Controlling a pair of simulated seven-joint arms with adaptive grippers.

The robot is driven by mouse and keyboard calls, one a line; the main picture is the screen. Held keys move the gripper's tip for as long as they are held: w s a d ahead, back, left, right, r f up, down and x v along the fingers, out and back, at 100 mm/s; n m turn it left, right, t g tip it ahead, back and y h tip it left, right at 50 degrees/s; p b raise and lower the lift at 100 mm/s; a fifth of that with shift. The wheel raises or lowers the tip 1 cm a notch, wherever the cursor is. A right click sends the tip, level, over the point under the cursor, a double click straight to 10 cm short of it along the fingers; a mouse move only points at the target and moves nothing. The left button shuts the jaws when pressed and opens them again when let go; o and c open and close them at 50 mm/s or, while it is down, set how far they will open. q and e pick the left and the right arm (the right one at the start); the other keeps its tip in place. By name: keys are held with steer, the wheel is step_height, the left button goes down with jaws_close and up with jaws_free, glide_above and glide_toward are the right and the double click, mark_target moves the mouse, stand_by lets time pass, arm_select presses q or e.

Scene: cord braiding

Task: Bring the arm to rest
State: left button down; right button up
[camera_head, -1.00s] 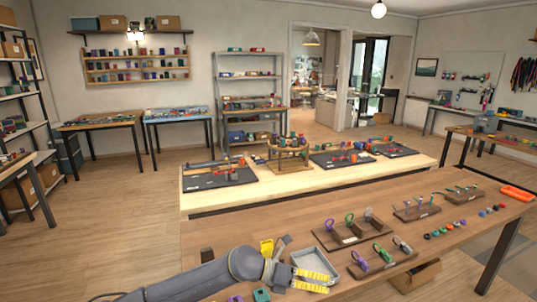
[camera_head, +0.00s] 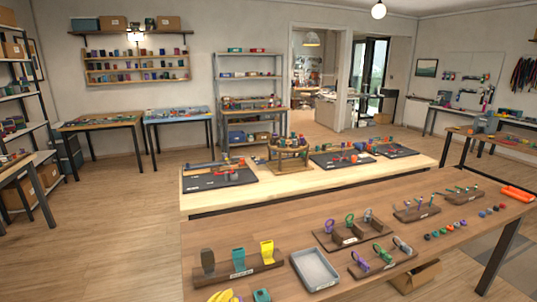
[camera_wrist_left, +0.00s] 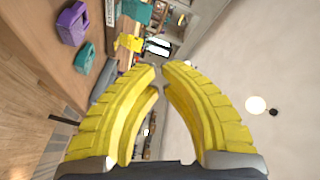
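My left gripper (camera_head: 222,296) shows only as yellow fingers at the bottom edge of the head view, low at the near left of the brown workbench (camera_head: 290,228). In the left wrist view its two curved yellow fingers (camera_wrist_left: 159,72) come close at the tips, with a gap between them. Nothing is held between them. My right gripper is in neither view.
A grey tray (camera_head: 315,269) lies on the bench beside a wooden rack (camera_head: 236,275) with grey, teal and yellow pieces. A teal block (camera_head: 262,295) is close to my gripper. A purple block (camera_wrist_left: 72,22) shows in the wrist view. Ring stands (camera_head: 352,236) stand farther right.

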arm_select(q)
steer(key=s+a+f+n+g+y, duration=0.3)
steer(key=s+a+f+g, duration=0.3)
steer(key=s+a, duration=0.55)
steer(key=s+a+f+n+g+y, duration=0.35)
steer(key=s+a+f, duration=0.55)
steer(key=s, duration=0.5)
steer(key=s+d+f+g+h, duration=0.2)
steer(key=d+f, duration=0.1)
steer(key=f, duration=1.3)
steer(key=s+d+f+g+h, duration=0.1)
steer(key=s+d+f+g, duration=0.15)
steer(key=f, duration=1.35)
steer(key=s+f+n+g+h, duration=0.1)
steer(key=s+f+n+g, duration=0.1)
steer(key=s+f, duration=1.7)
steer(key=shift+s+d+f+n+h, duration=0.2)
steer(key=shift+s+n+h, duration=0.15)
steer(key=shift+s+n, duration=0.4)
